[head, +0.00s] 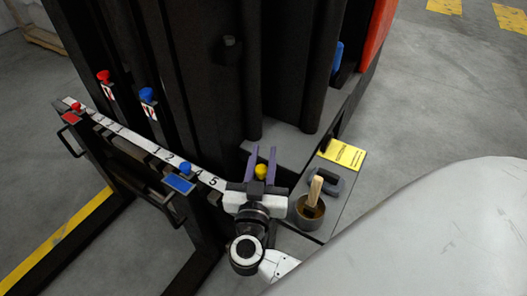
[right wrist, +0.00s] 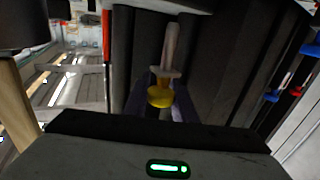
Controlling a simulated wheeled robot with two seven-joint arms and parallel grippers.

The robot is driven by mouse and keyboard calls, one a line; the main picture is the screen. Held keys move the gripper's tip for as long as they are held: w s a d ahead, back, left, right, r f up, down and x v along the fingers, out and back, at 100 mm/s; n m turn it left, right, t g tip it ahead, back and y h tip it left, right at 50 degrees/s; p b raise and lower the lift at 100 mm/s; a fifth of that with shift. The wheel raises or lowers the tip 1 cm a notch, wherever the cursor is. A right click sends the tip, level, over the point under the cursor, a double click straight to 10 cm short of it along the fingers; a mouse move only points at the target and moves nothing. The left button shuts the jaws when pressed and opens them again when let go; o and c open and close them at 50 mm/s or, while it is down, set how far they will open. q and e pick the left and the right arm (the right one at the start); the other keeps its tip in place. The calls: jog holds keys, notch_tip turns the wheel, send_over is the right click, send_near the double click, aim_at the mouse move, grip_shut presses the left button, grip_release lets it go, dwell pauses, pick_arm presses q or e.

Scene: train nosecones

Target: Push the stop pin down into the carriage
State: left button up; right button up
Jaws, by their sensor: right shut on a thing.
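My right gripper (head: 262,152) has purple fingers and is shut on a pin with a yellow knob (head: 261,171). In the right wrist view the yellow knob (right wrist: 160,97) sits between the fingers, with a pale flange and grey shaft (right wrist: 170,45) beyond it. I take this to be the stop pin. The black carriage bar (head: 140,154) carries a white numbered strip (head: 128,138); the gripper is just beyond its right end, near the "5". I cannot tell whether the pin touches the carriage. My left gripper is not in view.
A red-knobbed pin (head: 75,106) and a blue-knobbed pin (head: 185,167) stand along the bar. Another red knob (head: 104,76) and blue knob (head: 147,95) are behind it. A tin with a wooden-handled brush (head: 308,212) and a yellow card (head: 342,154) are right of the gripper.

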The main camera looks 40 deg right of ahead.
pick_arm(q)
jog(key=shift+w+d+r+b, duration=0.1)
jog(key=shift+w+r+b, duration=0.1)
jog(key=shift+b, duration=0.25)
pick_arm(e)
jog(key=shift+f, duration=2.05)
